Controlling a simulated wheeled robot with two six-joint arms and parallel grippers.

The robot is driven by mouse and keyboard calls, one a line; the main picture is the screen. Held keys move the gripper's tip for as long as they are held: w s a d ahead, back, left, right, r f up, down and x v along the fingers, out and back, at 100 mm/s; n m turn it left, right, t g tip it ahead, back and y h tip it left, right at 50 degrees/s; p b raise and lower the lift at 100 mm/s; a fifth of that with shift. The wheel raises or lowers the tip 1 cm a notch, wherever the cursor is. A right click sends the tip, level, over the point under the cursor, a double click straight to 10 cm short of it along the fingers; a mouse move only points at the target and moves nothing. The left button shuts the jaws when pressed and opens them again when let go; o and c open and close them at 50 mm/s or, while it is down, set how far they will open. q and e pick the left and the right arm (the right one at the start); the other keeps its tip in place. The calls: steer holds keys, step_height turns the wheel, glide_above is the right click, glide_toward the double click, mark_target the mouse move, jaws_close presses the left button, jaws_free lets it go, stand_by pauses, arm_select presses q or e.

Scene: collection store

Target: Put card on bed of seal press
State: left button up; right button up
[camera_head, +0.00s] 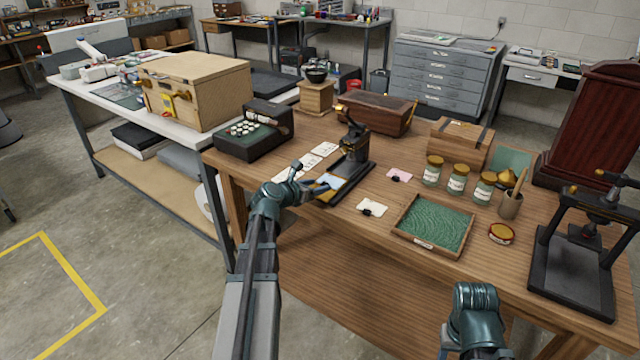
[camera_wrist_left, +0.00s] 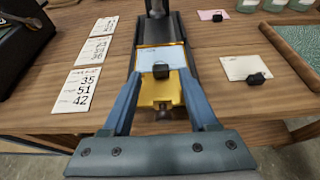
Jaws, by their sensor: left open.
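The seal press (camera_head: 352,150) is dark, with a long flat base, and stands near the table's front edge. A pale blue card (camera_head: 330,181) with a small black clip lies on its bed; the card (camera_wrist_left: 158,55) also shows in the left wrist view. A brass-coloured plate (camera_wrist_left: 160,88) is at the near end of the bed. My left gripper (camera_head: 316,187) is open at that end, its fingers (camera_wrist_left: 160,74) apart on either side of the clip and plate. Of my right arm only a teal link shows; its gripper is out of view.
A pink card (camera_head: 399,174) and a cream card (camera_head: 372,207), each with a black clip, lie right of the press. Number cards (camera_wrist_left: 78,88) lie left. A green-lined tray (camera_head: 435,226), jars (camera_head: 457,180) and a larger press (camera_head: 575,260) stand further right.

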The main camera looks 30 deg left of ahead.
arm_select(q)
steer(key=p+v, duration=0.3)
steer(key=v, duration=0.6)
steer(key=shift+s+r, duration=0.2)
steer(key=shift+s, duration=0.15)
steer(key=s+d+f+m+g+h, duration=0.15)
steer(key=d+f+m+g, duration=0.25)
steer(key=d+m, duration=0.6)
steer(key=d+f+m+g+h, duration=0.3)
steer(key=d+m, duration=0.4)
steer(key=d, duration=0.6)
steer(key=s+d+f+m+g+y, duration=0.3)
steer(key=s+d+m, duration=0.4)
steer(key=m, duration=0.4)
steer(key=s+d+f+m+g+y, duration=0.3)
steer(key=s+d+m, duration=0.4)
steer(key=m, duration=0.4)
steer(key=shift+s+d+f+g+y, duration=0.2)
steer(key=shift+s+d+g+y, duration=0.2)
steer(key=shift+d+g+y, duration=0.1)
steer(key=shift+r, duration=0.1)
